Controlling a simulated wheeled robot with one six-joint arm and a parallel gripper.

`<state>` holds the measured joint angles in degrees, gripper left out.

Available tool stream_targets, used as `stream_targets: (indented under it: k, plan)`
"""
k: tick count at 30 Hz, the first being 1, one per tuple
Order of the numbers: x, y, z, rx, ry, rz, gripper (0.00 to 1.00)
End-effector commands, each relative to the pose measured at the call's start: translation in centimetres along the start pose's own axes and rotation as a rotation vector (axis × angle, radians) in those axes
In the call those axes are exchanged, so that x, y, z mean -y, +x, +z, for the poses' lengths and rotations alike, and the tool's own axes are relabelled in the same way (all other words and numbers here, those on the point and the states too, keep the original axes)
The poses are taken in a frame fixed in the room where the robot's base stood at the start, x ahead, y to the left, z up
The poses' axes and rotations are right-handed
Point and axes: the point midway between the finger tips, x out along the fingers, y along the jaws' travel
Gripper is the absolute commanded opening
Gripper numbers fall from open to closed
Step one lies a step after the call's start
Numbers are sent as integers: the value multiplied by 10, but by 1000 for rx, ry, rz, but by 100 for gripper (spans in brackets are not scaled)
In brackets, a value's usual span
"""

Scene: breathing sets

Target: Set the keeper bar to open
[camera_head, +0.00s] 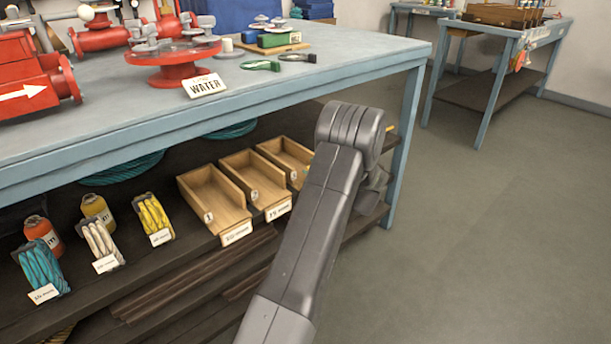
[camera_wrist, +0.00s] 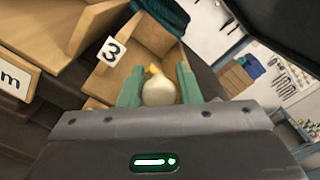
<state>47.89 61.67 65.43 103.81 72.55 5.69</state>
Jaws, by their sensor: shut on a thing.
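In the wrist view, my gripper (camera_wrist: 157,84) has its two green fingers closed on a round cream knob (camera_wrist: 158,91). A small yellow piece (camera_wrist: 154,69) shows just beyond the knob; whether the two are joined, I cannot tell. An open wooden bin marked 3 (camera_wrist: 146,45) lies behind the fingers. I cannot make out the keeper bar for certain; the knob may be part of it. In the head view my arm hides the gripper and what it holds. A bit of yellow (camera_head: 389,128) shows by the bench leg, right of my arm.
The blue-grey bench (camera_head: 330,75) carries red valve fittings (camera_head: 174,68) and a WATER sign (camera_head: 204,86). Its lower shelf holds wooden bins (camera_head: 213,198), bundles of gloves (camera_head: 153,217) and bottles (camera_head: 45,236). A second bench (camera_head: 497,75) stands at the back right. The floor between is clear.

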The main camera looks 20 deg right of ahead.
Motion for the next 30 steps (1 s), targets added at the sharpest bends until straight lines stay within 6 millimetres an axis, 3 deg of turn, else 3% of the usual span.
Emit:
stream_targets:
  k: [12, 13, 15, 16, 25, 30]
  plan:
    - [0, -1, -4, -4, 7, 1, 0]
    - [0, -1, -4, -4, 7, 1, 32]
    - [0, -1, -4, -4, 6, 1, 46]
    - [0, -1, -4, -3, 6, 1, 48]
    - [1, -2, -3, -2, 3, 0, 48]
    - [3, -22, -2, -5, 4, -1, 48]
